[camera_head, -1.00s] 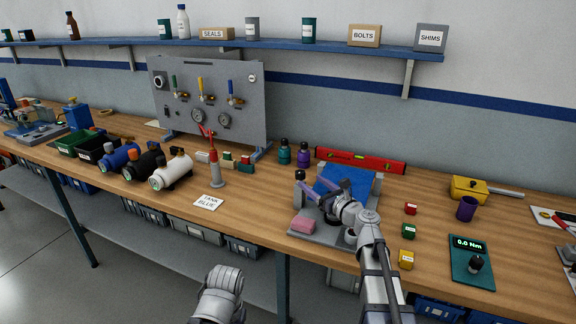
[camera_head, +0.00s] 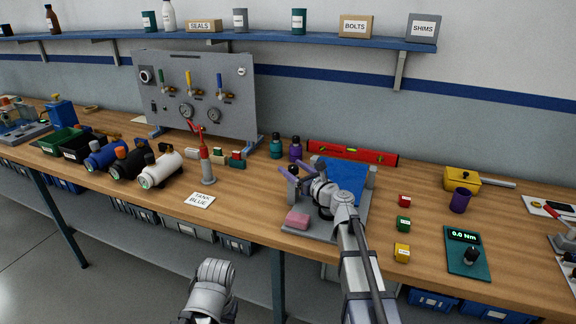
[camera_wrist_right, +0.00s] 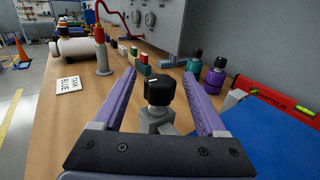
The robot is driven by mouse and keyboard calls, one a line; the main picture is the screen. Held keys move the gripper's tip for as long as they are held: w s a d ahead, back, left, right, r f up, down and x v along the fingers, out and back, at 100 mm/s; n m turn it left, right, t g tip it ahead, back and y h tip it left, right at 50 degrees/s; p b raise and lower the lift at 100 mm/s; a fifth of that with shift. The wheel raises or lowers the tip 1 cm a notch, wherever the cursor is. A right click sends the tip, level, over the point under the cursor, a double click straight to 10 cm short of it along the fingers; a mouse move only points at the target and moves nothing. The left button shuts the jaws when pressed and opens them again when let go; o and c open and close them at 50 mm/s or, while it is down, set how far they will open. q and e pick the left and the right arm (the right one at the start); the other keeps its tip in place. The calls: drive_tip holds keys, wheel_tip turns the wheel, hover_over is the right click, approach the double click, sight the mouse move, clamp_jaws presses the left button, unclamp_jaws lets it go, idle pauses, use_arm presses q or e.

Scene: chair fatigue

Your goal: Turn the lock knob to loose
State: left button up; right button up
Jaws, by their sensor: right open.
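The lock knob, a black cap with a small white mark on a grey post, stands upright in the right wrist view (camera_wrist_right: 159,89). In the head view it shows small at the left edge of the grey fixture (camera_head: 292,171). My right gripper (camera_wrist_right: 158,83) is open, with one purple finger on each side of the knob and a visible gap to each. In the head view the right gripper (camera_head: 289,180) reaches over the fixture from the front right. Of my left arm only grey links show at the bottom; its fingers are out of view.
Behind stand a teal bottle (camera_head: 276,149), a purple bottle (camera_head: 295,152) and a red level (camera_head: 352,153). Small coloured blocks and a torque tester (camera_head: 466,252) lie to the right.

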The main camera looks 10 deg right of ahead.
sight(290, 166)
drive_tip(key=x, duration=0.3)
drive_tip(key=shift+c, duration=0.2)
clamp_jaws()
idle(0.4)
